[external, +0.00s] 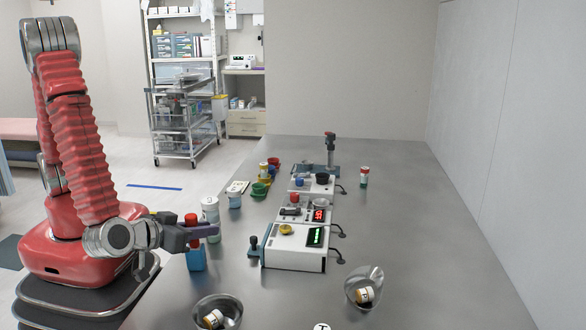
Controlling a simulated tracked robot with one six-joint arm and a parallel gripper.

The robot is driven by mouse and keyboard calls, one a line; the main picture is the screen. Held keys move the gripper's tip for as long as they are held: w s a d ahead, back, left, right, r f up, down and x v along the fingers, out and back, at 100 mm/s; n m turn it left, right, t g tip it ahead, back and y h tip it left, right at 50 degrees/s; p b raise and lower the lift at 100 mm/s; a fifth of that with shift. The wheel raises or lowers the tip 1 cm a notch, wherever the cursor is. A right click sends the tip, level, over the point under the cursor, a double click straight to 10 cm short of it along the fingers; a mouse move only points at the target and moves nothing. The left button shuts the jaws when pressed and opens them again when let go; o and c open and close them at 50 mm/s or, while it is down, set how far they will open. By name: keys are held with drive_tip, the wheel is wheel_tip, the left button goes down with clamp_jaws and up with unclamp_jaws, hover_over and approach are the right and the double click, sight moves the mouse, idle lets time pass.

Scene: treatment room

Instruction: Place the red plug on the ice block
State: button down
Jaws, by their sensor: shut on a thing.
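The red plug (191,219) is in my gripper (200,233) at the left edge of the table, its red top showing above the jaws. My gripper is shut on it. A blue block (196,258), which looks like the ice block, stands directly below the jaws. The jaws hide the plug's lower part, so I cannot tell whether it touches the block.
A white can (210,209) stands close behind my gripper. To the right is a white device with a green display (295,252).

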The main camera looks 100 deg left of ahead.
drive_tip(key=shift+f, duration=0.1)
drive_tip(key=c, duration=1.7)
unclamp_jaws()
drive_tip(key=shift+o, duration=0.2)
drive_tip(key=v, duration=1.2)
